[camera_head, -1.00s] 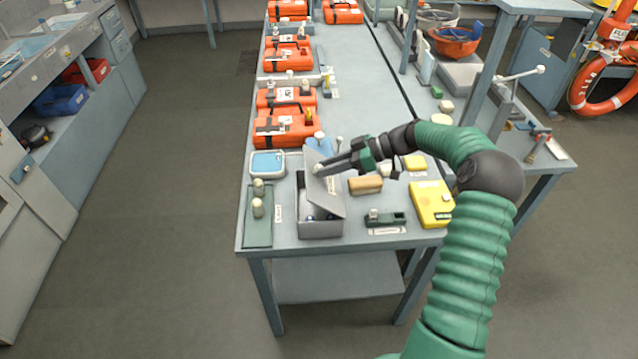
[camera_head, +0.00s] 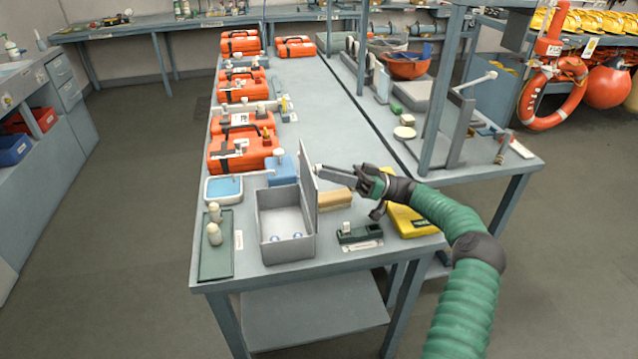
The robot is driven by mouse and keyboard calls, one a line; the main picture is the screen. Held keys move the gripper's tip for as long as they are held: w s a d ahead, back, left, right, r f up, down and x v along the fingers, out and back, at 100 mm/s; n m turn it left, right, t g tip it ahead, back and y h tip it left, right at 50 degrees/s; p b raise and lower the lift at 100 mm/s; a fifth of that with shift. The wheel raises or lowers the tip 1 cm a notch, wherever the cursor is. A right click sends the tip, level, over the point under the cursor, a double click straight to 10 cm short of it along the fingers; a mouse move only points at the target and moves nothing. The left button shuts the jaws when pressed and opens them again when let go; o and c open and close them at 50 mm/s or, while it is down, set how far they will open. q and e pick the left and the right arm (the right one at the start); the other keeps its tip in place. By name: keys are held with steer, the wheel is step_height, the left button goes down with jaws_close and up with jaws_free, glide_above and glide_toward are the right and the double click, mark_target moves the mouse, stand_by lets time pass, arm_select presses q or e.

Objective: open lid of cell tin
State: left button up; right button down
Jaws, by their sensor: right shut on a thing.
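The cell tin (camera_head: 287,247) is a grey box near the front edge of the bench. Its lid (camera_head: 309,190) stands about upright along the tin's right side, so the inside shows, with small round bluish-white pieces on the floor of the tin. My right gripper (camera_head: 321,170) reaches in from the right and is shut at the outer face of the lid, near its top. It seems to hold a small pale knob there, mostly hidden by the fingers. My left gripper is out of view.
A green tray (camera_head: 217,262) with two pale bottles stands left of the tin. A blue-topped dish (camera_head: 223,189) and a blue block (camera_head: 282,170) are behind it. A wooden block (camera_head: 334,198), a dark green device (camera_head: 358,233) and a yellow case (camera_head: 408,222) lie to the right.

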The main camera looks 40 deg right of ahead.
steer(key=shift+s+d+f+t+y+b, duration=0.25)
steer(key=shift+d+t+y+b, duration=0.15)
steer(key=shift+d+y+b, duration=0.15)
steer(key=shift+r, duration=0.1)
steer(key=c, duration=1.5)
jaws_free()
steer(key=o, duration=0.3)
steer(key=shift+d, duration=0.1)
